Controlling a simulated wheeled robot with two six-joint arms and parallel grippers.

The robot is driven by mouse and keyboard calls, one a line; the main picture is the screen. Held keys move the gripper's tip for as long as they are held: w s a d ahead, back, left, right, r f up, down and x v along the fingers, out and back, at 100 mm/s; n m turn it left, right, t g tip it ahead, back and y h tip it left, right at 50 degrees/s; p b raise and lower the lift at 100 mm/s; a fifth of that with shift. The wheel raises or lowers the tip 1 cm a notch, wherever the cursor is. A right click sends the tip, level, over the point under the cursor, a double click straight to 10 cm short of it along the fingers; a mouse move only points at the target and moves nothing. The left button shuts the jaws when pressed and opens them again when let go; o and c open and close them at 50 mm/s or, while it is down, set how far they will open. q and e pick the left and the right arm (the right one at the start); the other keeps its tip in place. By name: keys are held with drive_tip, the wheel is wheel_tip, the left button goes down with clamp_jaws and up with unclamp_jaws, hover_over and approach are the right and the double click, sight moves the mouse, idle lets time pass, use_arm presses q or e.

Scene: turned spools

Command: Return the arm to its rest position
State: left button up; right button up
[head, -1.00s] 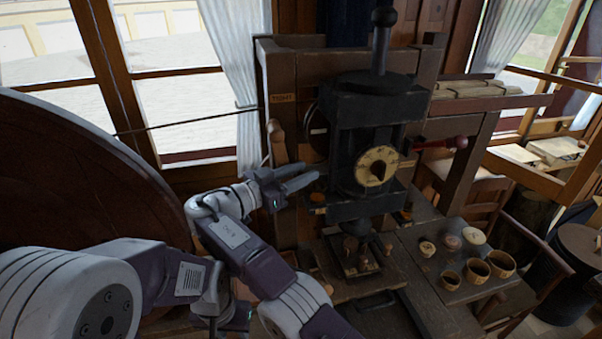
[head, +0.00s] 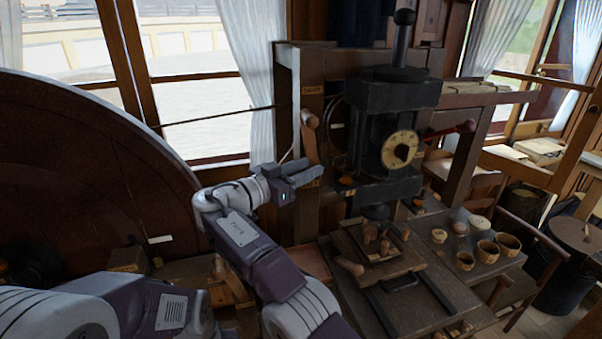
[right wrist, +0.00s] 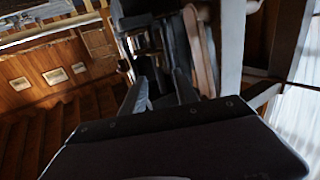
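My right gripper (head: 298,178) is raised in front of the wooden frame, left of the dark press, with nothing between its fingers. In the right wrist view its two fingers (right wrist: 160,92) stand apart. The black press (head: 388,125) with a round brass dial stands upright in the middle of the head view. The gripper is apart from the dial. My left gripper is not in view.
A large dark round wheel or disc (head: 90,150) fills the left side. A bench (head: 405,285) with turned wooden pieces and small cups (head: 487,251) stands at right. Windows are behind.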

drive_tip(key=d+r+m+g+h, duration=0.1)
drive_tip(key=d+r+m+g, duration=0.15)
drive_tip(key=d, duration=0.65)
drive_tip(key=d+r+m+g+h, duration=0.15)
drive_tip(key=d+r, duration=0.25)
drive_tip(key=d, duration=0.6)
drive_tip(key=s+d+f+n+g+y, duration=0.25)
drive_tip(key=d+f, duration=0.25)
drive_tip(key=d, duration=0.3)
drive_tip(key=s+f+n+g+y, duration=0.4)
drive_tip(key=s+f+n+y, duration=0.3)
drive_tip(key=s+f, duration=1.3)
drive_tip(key=s+a+f+n+y, duration=0.4)
drive_tip(key=s+a+f+y, duration=0.2)
drive_tip(key=a+f, duration=0.3)
wheel_tip(320, 180, down, 3)
drive_tip(key=shift+s+a+f+y, duration=0.2)
drive_tip(key=shift+s+y, duration=0.1)
drive_tip(key=shift+s, duration=0.5)
